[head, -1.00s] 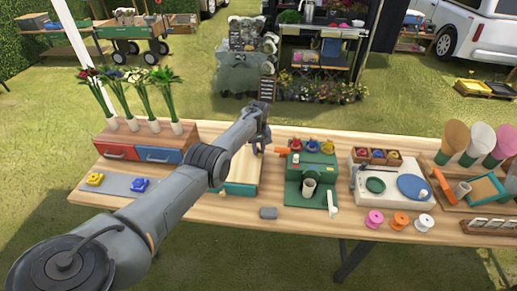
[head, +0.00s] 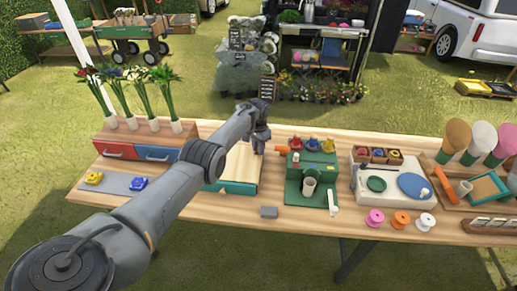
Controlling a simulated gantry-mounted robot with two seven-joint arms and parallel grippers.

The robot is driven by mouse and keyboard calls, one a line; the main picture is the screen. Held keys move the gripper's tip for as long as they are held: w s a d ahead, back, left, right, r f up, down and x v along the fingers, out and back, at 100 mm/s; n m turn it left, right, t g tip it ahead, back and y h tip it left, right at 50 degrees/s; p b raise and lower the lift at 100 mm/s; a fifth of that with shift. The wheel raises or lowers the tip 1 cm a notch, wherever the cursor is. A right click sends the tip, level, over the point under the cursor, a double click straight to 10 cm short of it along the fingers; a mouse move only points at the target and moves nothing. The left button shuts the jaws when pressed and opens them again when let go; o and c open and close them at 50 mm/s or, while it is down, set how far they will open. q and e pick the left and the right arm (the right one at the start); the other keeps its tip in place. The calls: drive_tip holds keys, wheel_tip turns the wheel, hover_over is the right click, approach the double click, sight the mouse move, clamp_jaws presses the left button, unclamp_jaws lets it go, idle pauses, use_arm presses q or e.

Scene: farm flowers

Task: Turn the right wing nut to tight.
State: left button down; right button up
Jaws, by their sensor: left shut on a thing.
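A light wooden press (head: 237,164) with a green front edge (head: 237,188) stands on the table, left of its middle. My left arm reaches in from the left across it. My left gripper (head: 258,151) points down at the press's right edge, toward the back, and is shut on the right wing nut. The wing nut itself is hidden by the fingers and too small to make out. My arm also covers the press's left side. My right gripper is not in view.
A green machine (head: 311,178) with coloured knobs stands close right of the press. Left is a drawer unit (head: 137,153) with flower stems above. A small grey block (head: 269,212) lies in front. Spools (head: 375,218) and a white station (head: 392,182) are farther right.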

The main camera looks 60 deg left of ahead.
use_arm(q)
drive_tip(key=m+b, duration=0.1)
drive_tip(key=m, duration=0.2)
drive_tip(key=shift+f+m, duration=0.1)
drive_tip(key=shift+m, duration=0.3)
drive_tip(key=m+b, duration=0.1)
drive_tip(key=m, duration=0.2)
drive_tip(key=shift+m, duration=0.3)
drive_tip(key=m+b, duration=0.1)
drive_tip(key=m, duration=0.2)
drive_tip(key=shift+m, duration=0.3)
drive_tip(key=m+b, duration=0.1)
drive_tip(key=m, duration=0.2)
drive_tip(key=shift+m, duration=0.3)
drive_tip(key=m+b, duration=0.1)
drive_tip(key=m, duration=0.2)
drive_tip(key=shift+m+b, duration=0.3)
drive_tip(key=shift+b, duration=0.05)
drive_tip(key=m+b, duration=0.1)
drive_tip(key=m, duration=0.2)
drive_tip(key=shift+m, duration=0.4)
drive_tip(key=m+b, duration=0.1)
drive_tip(key=m, duration=0.3)
drive_tip(key=shift+m, duration=1.5)
